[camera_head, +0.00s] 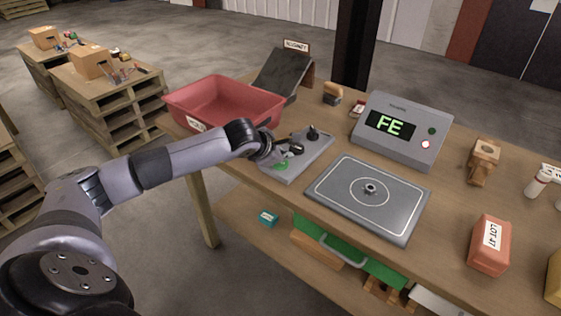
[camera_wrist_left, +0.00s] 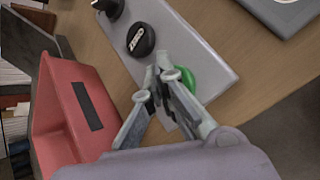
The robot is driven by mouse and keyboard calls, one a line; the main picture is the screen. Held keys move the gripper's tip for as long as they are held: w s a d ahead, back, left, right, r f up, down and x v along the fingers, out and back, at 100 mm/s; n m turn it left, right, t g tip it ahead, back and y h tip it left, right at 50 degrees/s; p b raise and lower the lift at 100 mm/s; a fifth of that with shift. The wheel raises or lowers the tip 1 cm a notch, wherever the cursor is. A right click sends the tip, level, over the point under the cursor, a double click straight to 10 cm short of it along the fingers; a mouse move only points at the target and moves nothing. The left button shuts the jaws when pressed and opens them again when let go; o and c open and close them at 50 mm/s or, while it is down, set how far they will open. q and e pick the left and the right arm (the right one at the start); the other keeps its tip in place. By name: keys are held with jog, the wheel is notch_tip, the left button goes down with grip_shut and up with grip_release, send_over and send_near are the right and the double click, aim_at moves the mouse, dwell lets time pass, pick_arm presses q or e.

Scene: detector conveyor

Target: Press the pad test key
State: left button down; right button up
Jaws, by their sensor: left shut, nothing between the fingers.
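A grey key panel (camera_head: 318,150) lies on the workbench and carries a green key (camera_head: 281,167), a black round key and a black knob (camera_head: 313,132). In the left wrist view the green key (camera_wrist_left: 187,79) is partly hidden behind my fingers, and the black key (camera_wrist_left: 140,40) has white lettering. My left gripper (camera_head: 288,148) is shut and empty over the panel; in the wrist view its fingertips (camera_wrist_left: 158,84) are beside the green key. I cannot tell if they touch it. A grey pad (camera_head: 335,203) with white rings has a small metal nut (camera_head: 371,188) at its centre.
A red bin (camera_head: 225,103) stands left of the panel, with a dark chute (camera_head: 283,72) behind. An orange LOT 47 block (camera_head: 489,255) and a wooden piece (camera_head: 484,160) stand at right.

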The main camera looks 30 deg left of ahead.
aim_at(283, 163)
pick_arm(q)
jog(key=shift+r, duration=0.8)
jog(key=shift+r+p, duration=1.15)
jog(key=shift+r, duration=1.4)
